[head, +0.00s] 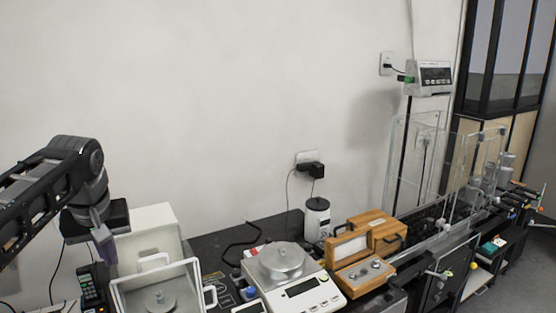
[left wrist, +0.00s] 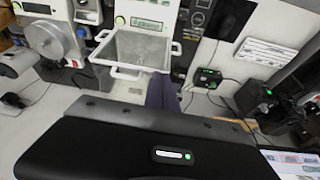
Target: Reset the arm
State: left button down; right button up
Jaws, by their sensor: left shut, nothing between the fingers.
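My left arm (head: 45,190) comes in from the left in the head view. My left gripper (head: 104,244) hangs at its end, pointing down, over the left side of the white-framed clear box (head: 190,268). Its purple fingers also show in the left wrist view (left wrist: 162,93), closed together with nothing between them. They are in front of the white-handled tray-like box (left wrist: 130,72) there; I cannot tell how far apart they are. My right gripper is not in view.
A white balance (head: 310,293) with a round metal pan stands right of the box. Wooden cases (head: 366,235), a white canister (head: 317,218) and clear panels (head: 395,170) stand farther right.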

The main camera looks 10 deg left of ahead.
pick_arm(q)
jog(key=w+d+f+m+h, duration=0.1)
jog(key=w+d+f, duration=0.3)
jog(key=f, duration=0.4)
jog(key=w+d+f+m+h, duration=0.1)
jog(key=w+d+f+m, duration=0.2)
jog(key=f, duration=0.5)
jog(key=d+f+g+h, duration=0.1)
jog(key=d+f+h, duration=0.1)
jog(key=d+f, duration=1.2)
jog(key=s+d+f+h, duration=0.1)
jog(key=s+d+f, duration=0.2)
jog(key=f, duration=0.2)
jog(key=s+d+f+m, duration=0.1)
jog(key=s+d+f, duration=0.15)
jog(key=f, duration=0.25)
jog(key=s+d+f+h, duration=0.1)
jog(key=s+d+f, duration=0.25)
jog(key=f, duration=0.25)
jog(key=s+d+f+g, duration=0.1)
jog(key=s+f, duration=0.3)
jog(key=s, duration=0.4)
jog(key=s+d+f, duration=0.4)
jog(key=s, duration=0.5)
jog(key=shift+d+f+m+g+b, duration=0.2)
jog(key=shift+d+m+g+b, duration=0.1)
jog(key=shift+g, duration=0.1)
